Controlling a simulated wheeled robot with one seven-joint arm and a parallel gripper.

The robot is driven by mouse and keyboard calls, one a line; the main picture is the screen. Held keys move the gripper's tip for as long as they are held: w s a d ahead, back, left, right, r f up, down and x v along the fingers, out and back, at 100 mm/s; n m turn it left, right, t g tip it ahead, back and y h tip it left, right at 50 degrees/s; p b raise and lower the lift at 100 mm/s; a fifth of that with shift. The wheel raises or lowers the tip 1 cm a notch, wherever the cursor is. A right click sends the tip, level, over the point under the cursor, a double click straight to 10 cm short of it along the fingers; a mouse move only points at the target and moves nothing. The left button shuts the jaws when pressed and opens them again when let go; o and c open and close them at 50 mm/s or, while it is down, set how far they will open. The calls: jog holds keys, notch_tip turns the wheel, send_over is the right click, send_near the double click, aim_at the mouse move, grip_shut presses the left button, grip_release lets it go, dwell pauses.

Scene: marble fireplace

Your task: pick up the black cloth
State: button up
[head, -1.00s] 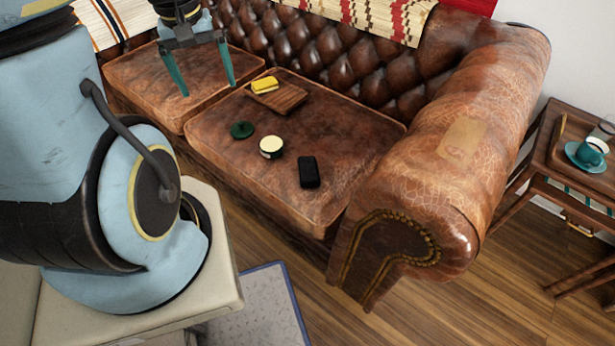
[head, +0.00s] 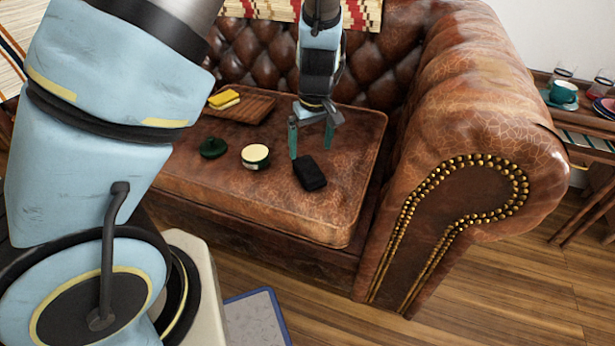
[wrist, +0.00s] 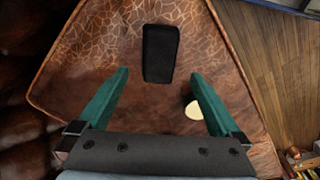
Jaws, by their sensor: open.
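The black cloth (head: 310,173) is a small dark folded block lying flat on the brown leather seat cushion, towards its front right. In the wrist view the black cloth (wrist: 160,54) lies ahead of the fingertips, roughly midway between them. My gripper (head: 312,155) is open and empty, with its two green fingers pointing down just behind the cloth. In the wrist view my gripper (wrist: 160,76) has its fingers spread wider than the cloth. I cannot tell the exact height of the fingertips above the cushion.
A round tin with a cream lid (head: 255,156) stands left of the cloth, with a dark green round item (head: 213,148) further left. A wooden board (head: 245,106) holds a yellow sponge (head: 224,98). The sofa's armrest (head: 470,150) rises at the right. The cushion's right part is clear.

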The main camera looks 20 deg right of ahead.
aim_at(308, 167)
jog(key=f, duration=0.3)
jog(key=w+f+b, duration=0.1)
jog(key=f, duration=0.2)
jog(key=f+b, duration=0.1)
jog(key=f, duration=0.2)
jog(key=shift+w, duration=0.3)
jog(key=c, duration=1.3)
notch_tip(308, 167, up, 10)
jog(key=shift+r+p, duration=0.1)
jog(key=shift+p, duration=1.05)
